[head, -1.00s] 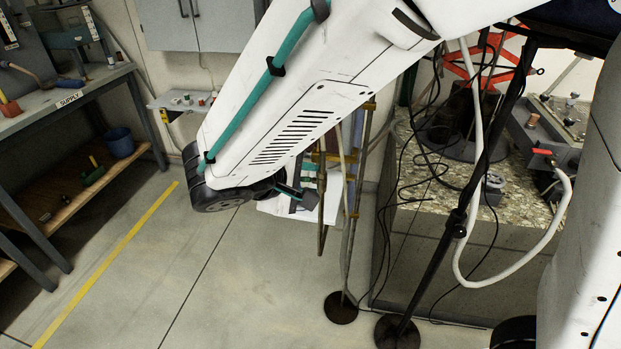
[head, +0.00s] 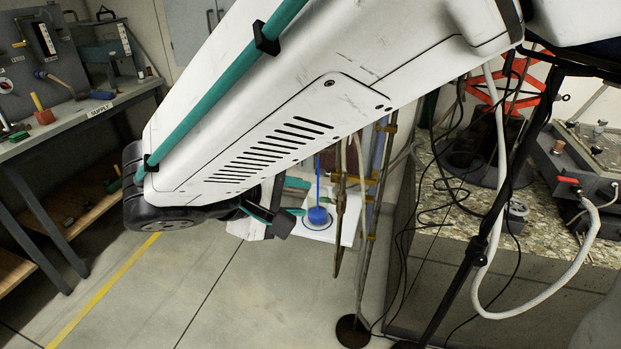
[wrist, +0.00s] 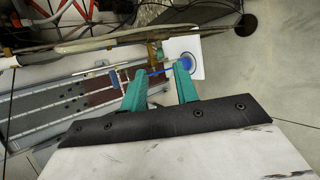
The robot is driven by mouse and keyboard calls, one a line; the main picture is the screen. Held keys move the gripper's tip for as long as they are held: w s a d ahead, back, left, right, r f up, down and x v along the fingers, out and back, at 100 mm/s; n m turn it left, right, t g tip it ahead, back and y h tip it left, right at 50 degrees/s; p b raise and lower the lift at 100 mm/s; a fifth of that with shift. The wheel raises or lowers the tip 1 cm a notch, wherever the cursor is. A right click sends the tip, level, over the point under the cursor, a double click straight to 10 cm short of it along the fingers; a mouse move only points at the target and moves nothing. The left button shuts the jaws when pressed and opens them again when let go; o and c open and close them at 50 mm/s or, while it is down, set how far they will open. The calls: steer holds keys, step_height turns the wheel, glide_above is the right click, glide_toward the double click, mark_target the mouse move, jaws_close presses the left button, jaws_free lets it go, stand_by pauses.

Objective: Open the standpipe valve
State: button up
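My gripper (wrist: 160,68) is open, its two teal fingers apart with nothing clearly held between them. In the head view it is partly hidden under my white arm. A blue cup-like thing with a thin blue stem (head: 318,214) stands on a white board beyond the fingers; it also shows just past the right fingertip in the wrist view (wrist: 186,63). Upright pipes with brass fittings (head: 371,181) stand just right of it. A red-handled valve (head: 568,181) with a white hose sits at the far right, away from my gripper. I cannot tell which fitting is the standpipe valve.
A supply bench (head: 75,123) stands at the left. The floor (head: 230,300) between is clear.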

mark_target(321, 200)
steer(key=x, duration=0.8)
steer(key=shift+a, duration=0.1)
jaws_close()
